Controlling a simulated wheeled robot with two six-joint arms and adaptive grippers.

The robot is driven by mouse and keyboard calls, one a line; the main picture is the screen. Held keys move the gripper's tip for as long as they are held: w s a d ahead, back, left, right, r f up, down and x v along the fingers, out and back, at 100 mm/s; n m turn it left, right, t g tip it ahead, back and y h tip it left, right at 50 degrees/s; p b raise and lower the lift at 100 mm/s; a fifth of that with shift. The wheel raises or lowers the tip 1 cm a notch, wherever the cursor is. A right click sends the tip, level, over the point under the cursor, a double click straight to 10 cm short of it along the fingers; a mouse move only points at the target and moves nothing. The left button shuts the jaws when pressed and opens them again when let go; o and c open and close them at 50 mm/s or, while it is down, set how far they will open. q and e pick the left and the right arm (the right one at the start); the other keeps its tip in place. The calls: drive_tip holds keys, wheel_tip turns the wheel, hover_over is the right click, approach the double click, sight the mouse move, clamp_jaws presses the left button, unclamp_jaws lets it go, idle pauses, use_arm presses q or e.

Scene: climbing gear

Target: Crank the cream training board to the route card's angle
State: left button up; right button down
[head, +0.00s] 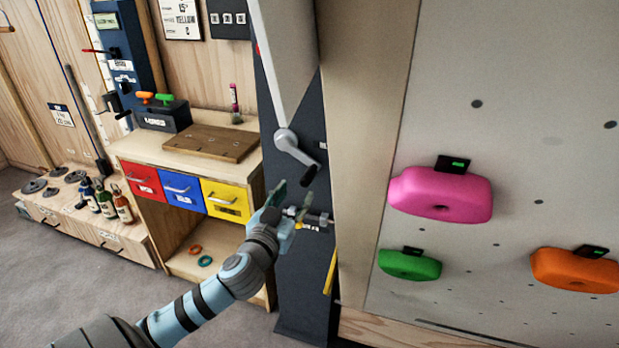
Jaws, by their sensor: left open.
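The cream training board (545,85) fills the right side of the head view, with pink, green and orange holds on it. A silver crank (287,138) with a black grip (309,175) sits on the dark post (300,300) to its left. My left gripper (291,195) is open just below the crank. Its fingers point up near the black grip, and nothing shows between them; I cannot tell whether they touch it. A wall card (181,17) with large print, possibly the route card, hangs at the top; its text is only partly readable. My right gripper is not in view.
A wooden workbench (135,150) with red, blue and yellow drawers stands left of the post. A low shelf (108,238) with bottles and discs is further left. A yellow strip (330,272) shows beside the board's lower edge. Grey floor (60,290) is clear at lower left.

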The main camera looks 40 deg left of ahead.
sight(310, 174)
use_arm(q)
drive_tip(key=x, duration=1)
drive_tip(key=shift+w+f, duration=0.1)
drive_tip(key=shift+w, duration=0.15)
clamp_jaws()
